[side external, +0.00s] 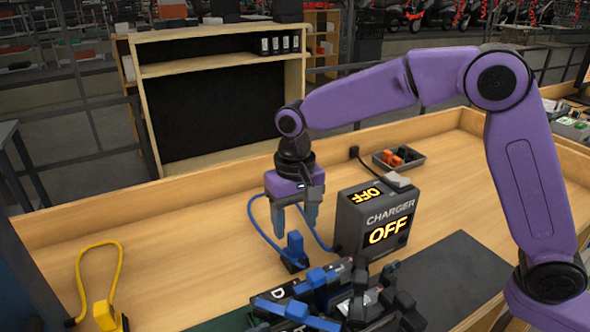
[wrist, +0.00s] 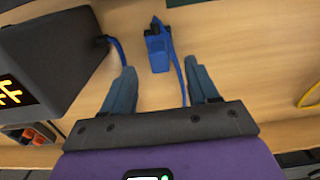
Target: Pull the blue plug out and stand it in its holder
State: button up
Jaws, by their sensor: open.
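The blue plug (side external: 295,246) stands upright on a small black base on the wooden table; I cannot tell whether this base is a socket or the holder. It also shows in the wrist view (wrist: 157,50), with dark parts at its far end. A blue cable (side external: 257,222) loops from it around toward the charger. My gripper (side external: 295,229) points down just above the plug, open and empty. In the wrist view (wrist: 164,72), the plug lies ahead between the fingertips, slightly left of centre. No separate holder is clearly seen.
The grey charger box (side external: 365,220) stands close on the right, showing "OFF". Dark clutter with blue parts (side external: 335,295) lies in front. A yellow plug (side external: 104,315) with its cable is at front left. A grey tray (side external: 399,160) is behind. Table left of the plug is clear.

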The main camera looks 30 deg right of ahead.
notch_tip(320, 180, up, 13)
jog(key=shift+f, duration=0.15)
dwell(0.5)
jog(key=s+d+f+n, duration=0.4)
jog(key=s+d, duration=0.3)
jog(key=s, duration=0.2)
jog(key=s+d+f+n, duration=0.4)
jog(key=s+d, duration=0.4)
jog(key=s, duration=0.2)
jog(key=s+d+f+n, duration=0.4)
jog(key=s+d, duration=0.4)
jog(key=s, duration=0.2)
jog(key=shift+f+n, duration=0.3)
jog(key=shift+d, duration=0.1)
